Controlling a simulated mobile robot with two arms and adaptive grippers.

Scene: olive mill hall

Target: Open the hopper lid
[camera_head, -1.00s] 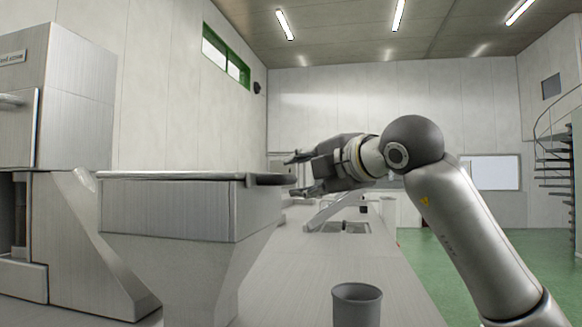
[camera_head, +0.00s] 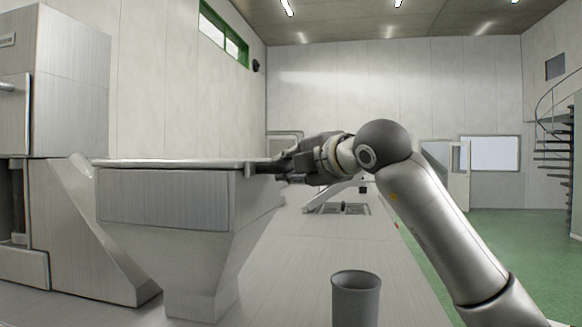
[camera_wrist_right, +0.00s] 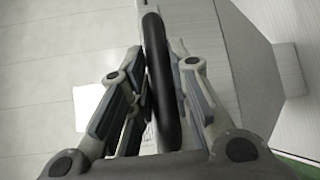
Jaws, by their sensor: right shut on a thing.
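The hopper (camera_head: 160,200) is a grey metal funnel on the left of the counter. Its thin flat lid (camera_head: 180,162) lies level across the top, and I cannot tell a clear gap under it. The lid's dark bar handle (camera_wrist_right: 154,50) stands between the fingers in the right wrist view. My right gripper (camera_head: 284,165) is at the lid's right edge and shut on the handle; its fingers hide most of the handle in the head view. My left gripper is not in view.
A tall metal machine (camera_head: 65,90) stands at the left. A sink (camera_head: 342,209) lies farther along the counter. The air above the lid is clear.

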